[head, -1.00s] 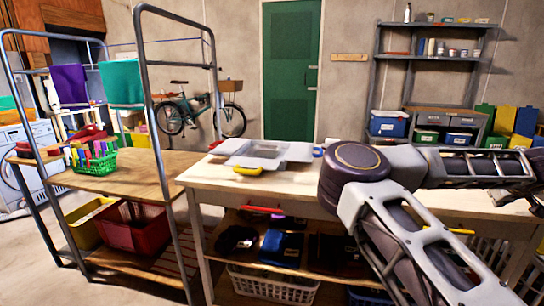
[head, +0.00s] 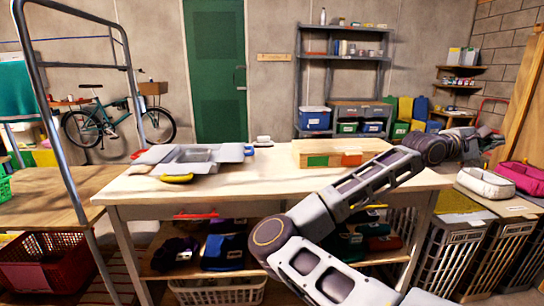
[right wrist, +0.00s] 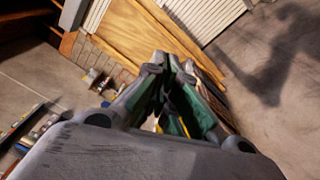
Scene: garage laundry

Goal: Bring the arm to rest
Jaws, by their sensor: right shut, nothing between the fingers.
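My right arm reaches in from the bottom right of the head view, bends at the elbow and runs up to the right over the end of the white worktable (head: 250,192). Its gripper (head: 489,140) is small and partly hidden behind its wrist at the right. In the right wrist view the gripper (right wrist: 160,62) shows its two dark fingers closed together, with nothing held between them. It is in the air, with floor and wooden boards beyond. My left gripper is in neither view.
On the worktable lie a grey tray (head: 232,153), a yellow-handled item (head: 176,178) and a wooden box (head: 325,147). A metal rack post (head: 62,150) rises at left.

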